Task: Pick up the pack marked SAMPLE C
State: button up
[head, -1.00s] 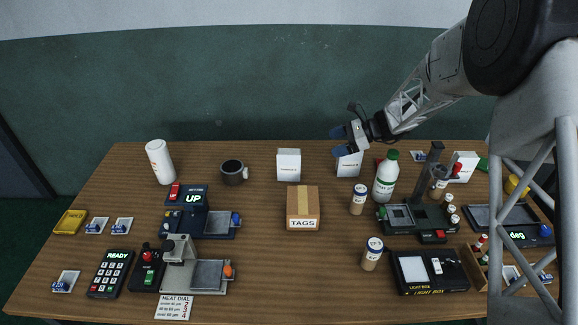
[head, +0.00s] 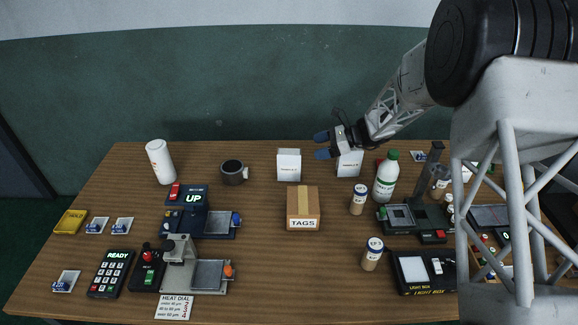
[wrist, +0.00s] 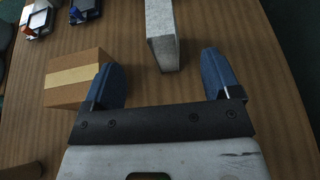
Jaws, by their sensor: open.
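Two upright white packs stand at the back of the table in the head view: a left pack (head: 288,167) and a right pack (head: 350,165). Each has small dark print, too small to read surely, so I cannot tell which is SAMPLE C. My gripper (head: 321,146) is open and empty, its blue fingers pointing left, above and between these packs. In the wrist view a pale pack (wrist: 162,35), apparently the left one, lies just ahead of the gap between the fingers (wrist: 165,78), not touching them. A third white pack is mostly hidden behind my arm.
A cardboard TAGS box (head: 303,208) sits in front of the left pack and beside a finger in the wrist view (wrist: 75,78). A mug (head: 233,172) stands left. A white bottle (head: 386,178) and a capped jar (head: 358,199) stand right. Table between the packs is clear.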

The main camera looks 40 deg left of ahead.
aim_at(299, 152)
jog(key=shift+x, duration=2.75)
jog(key=shift+x, duration=2.6)
jog(key=shift+c, duration=0.2)
jog(key=c, duration=1.4)
